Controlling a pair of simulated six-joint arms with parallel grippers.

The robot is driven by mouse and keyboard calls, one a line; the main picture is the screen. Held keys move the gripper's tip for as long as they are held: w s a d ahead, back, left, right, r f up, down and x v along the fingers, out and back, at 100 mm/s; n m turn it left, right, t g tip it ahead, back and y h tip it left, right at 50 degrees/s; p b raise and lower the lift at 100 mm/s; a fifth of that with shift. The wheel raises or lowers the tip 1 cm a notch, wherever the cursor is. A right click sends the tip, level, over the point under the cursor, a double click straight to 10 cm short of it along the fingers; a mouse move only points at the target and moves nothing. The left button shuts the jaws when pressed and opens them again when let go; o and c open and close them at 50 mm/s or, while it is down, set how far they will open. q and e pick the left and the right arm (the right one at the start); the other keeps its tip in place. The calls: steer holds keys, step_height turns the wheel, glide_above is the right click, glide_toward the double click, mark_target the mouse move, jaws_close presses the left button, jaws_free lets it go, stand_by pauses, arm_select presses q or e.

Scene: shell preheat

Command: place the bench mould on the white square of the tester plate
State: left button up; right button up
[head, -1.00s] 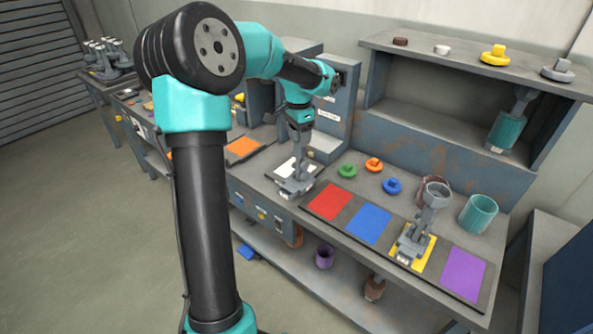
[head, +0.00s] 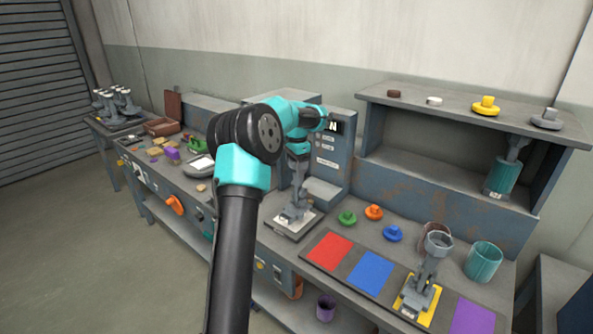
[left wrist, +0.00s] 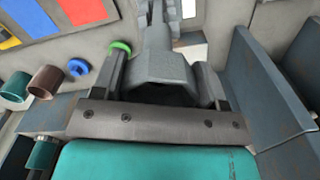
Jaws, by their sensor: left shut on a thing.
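My left gripper (head: 299,160) points down in front of the grey cabinet in the head view and is shut on the grey bench mould (head: 292,212). The mould is upright over the white square (head: 310,219) of the dark-edged tester plate. Its foot hides part of the white, and I cannot tell whether it touches. In the left wrist view, the left gripper's (left wrist: 165,78) two fingers stand on both sides of the mould (left wrist: 163,62), with some white (left wrist: 190,55) beside its far end. My right gripper is not in view.
Red (head: 329,250) and blue (head: 370,271) squares lie to the right. A similar grey piece (head: 425,278) stands on the yellow square. Green (head: 347,218), orange (head: 373,212) and blue (head: 393,233) knobbed pieces sit behind. A teal cup (head: 484,262) stands at right.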

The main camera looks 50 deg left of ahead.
arm_select(q)
steer(key=shift+w+a, duration=0.65)
steer(key=shift+a, duration=0.15)
steer(key=shift+w+a+f, duration=0.1)
steer(key=shift+w+a, duration=0.05)
steer(key=shift+f, duration=1.85)
steer(key=o, duration=1.6)
step_height(320, 180, up, 12)
steer(key=shift+r, duration=0.1)
